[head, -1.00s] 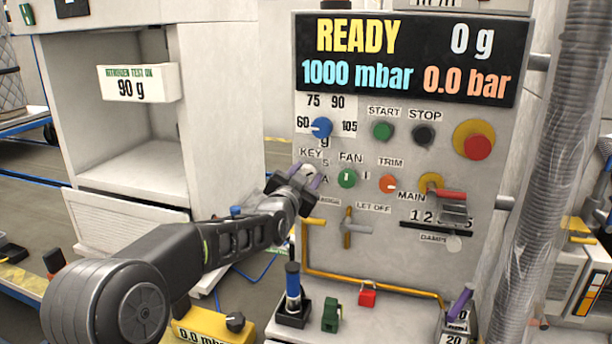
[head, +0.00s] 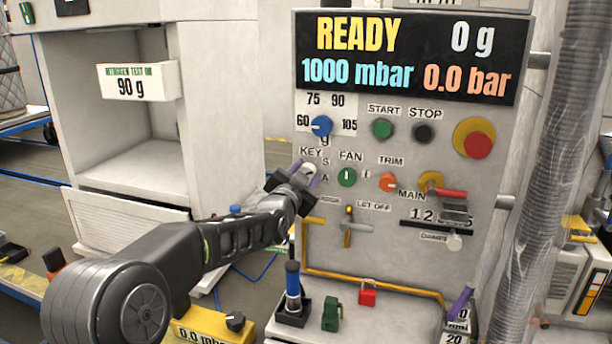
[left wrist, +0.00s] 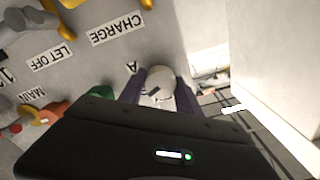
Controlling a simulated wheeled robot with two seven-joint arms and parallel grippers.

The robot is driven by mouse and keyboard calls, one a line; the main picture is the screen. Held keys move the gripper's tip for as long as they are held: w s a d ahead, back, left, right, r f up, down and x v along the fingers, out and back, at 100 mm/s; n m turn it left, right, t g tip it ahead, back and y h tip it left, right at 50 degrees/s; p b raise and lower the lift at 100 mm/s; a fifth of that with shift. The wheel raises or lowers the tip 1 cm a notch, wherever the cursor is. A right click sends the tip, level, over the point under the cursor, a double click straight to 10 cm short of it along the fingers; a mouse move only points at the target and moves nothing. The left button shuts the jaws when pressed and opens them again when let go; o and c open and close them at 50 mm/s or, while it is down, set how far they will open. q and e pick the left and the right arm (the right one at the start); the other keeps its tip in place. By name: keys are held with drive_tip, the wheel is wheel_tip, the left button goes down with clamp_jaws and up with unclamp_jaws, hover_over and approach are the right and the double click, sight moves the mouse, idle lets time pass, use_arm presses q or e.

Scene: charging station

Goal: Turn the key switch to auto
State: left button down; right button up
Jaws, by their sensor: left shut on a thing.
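The key switch (head: 308,169) is a pale round knob under the KEY label on the grey control panel (head: 400,270), at the panel's left edge. My left gripper (head: 313,178) is at the switch and shut on it, hiding part of it. In the left wrist view the key switch (left wrist: 160,86) shows as a whitish disc with a dark key slot, between the two purple fingers of my left gripper (left wrist: 160,92). Letters S and A stand beside the switch.
Close by on the panel are the green FAN knob (head: 347,177), the orange TRIM knob (head: 388,182) and the blue selector (head: 321,126). Below are a yellow pipe (head: 370,283) and a shelf with small coloured items. An open white cabinet (head: 130,150) stands left.

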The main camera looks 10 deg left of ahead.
use_arm(q)
drive_tip(key=m+b, duration=0.1)
drive_tip(key=m, duration=0.1)
drive_tip(key=m+b, duration=0.1)
drive_tip(key=m, duration=0.2)
drive_tip(key=shift+d+f+m+b, duration=0.1)
drive_tip(key=shift+f+m+b, duration=0.1)
drive_tip(key=shift+m+b, duration=0.15)
drive_tip(key=m+b, duration=0.3)
drive_tip(key=m, duration=0.1)
drive_tip(key=shift+m+b, duration=0.45)
drive_tip(key=shift+m, duration=0.2)
drive_tip(key=c, duration=0.9)
unclamp_jaws()
drive_tip(key=shift+r, duration=0.1)
drive_tip(key=shift+o, duration=0.2)
drive_tip(key=shift+s, duration=0.1)
